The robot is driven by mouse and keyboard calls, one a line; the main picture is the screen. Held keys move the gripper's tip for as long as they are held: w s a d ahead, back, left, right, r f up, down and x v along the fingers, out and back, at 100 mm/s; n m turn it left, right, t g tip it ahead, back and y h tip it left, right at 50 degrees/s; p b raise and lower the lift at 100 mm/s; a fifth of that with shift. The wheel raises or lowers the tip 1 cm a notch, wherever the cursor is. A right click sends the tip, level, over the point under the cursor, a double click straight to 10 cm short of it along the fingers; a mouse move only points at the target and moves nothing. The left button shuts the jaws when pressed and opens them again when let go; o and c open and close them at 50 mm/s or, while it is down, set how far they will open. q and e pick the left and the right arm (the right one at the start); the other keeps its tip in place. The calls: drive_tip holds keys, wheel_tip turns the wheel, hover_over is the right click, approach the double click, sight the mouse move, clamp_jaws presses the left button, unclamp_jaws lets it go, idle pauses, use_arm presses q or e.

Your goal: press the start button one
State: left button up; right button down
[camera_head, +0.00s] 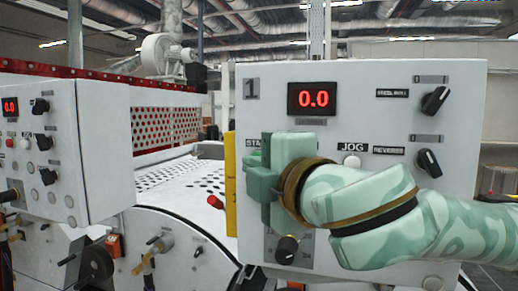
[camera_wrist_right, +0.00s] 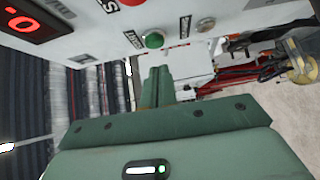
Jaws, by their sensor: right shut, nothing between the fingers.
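The control panel marked 1 (camera_head: 360,85) fills the right half of the head view. Its "STA..." label (camera_head: 254,142) is partly covered by my right gripper (camera_head: 264,180), which hides the button there. In the right wrist view a green button (camera_wrist_right: 153,40) shows uncovered on the panel. The right gripper's fingers (camera_wrist_right: 158,72) are shut and empty, with their tips just below the green button in the picture. I cannot tell whether they touch the panel. My left gripper is not in view.
The display (camera_head: 314,99) reads 0.0. A white button (camera_head: 352,160) sits under the JOG label, with black knobs (camera_head: 435,100) to the right. A second panel (camera_head: 105,140) stands at left. A yellow strip (camera_head: 230,185) and red knob (camera_head: 215,202) lie beside the gripper.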

drive_tip(key=shift+w+d+p, duration=0.15)
drive_tip(key=shift+w+d, duration=0.1)
drive_tip(key=shift+w, duration=0.25)
drive_tip(key=shift+w+d+p, duration=0.15)
drive_tip(key=shift+w+d, duration=0.1)
drive_tip(key=shift+w, duration=0.25)
drive_tip(key=shift+a, duration=0.1)
